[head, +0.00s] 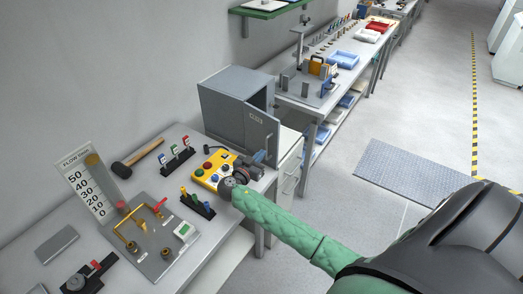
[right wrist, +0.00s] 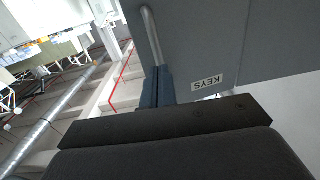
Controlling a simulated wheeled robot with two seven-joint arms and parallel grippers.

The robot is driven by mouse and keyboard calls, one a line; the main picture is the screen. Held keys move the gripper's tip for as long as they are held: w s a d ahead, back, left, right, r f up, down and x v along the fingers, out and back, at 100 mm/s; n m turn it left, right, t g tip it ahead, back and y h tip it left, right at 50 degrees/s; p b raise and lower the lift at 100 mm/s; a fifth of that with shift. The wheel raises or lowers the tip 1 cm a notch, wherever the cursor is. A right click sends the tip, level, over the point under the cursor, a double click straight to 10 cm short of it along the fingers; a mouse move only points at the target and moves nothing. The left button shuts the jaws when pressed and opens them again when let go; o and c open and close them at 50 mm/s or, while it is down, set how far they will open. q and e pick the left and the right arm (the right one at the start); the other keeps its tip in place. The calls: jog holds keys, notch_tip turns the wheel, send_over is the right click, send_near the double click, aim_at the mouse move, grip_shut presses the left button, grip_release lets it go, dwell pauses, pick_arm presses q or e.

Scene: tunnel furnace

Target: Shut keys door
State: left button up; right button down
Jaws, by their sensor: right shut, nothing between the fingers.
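The keys cabinet (head: 228,92) is a grey metal box at the right end of the near bench, against the wall. Its door (head: 262,134) stands open, swung out toward the right, with a small KEYS label. In the right wrist view the door (right wrist: 240,40) fills the upper right, with its label upside down and a bar handle (right wrist: 152,35). My right gripper (head: 262,156) is at the lower part of the door. Its closed fingers (right wrist: 157,85) show close to the handle's end; I cannot tell whether they touch. My left gripper is not in view.
A yellow button box (head: 212,170) sits close to my right gripper. A hammer (head: 138,153), coloured-tag racks and a brass-pipe panel (head: 145,238) occupy the near bench. A second bench (head: 320,92) with trays stands beyond. Floor to the right is mostly clear.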

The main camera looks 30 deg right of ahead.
jog(key=shift+w+d, duration=0.2)
jog(key=shift+d, duration=0.3)
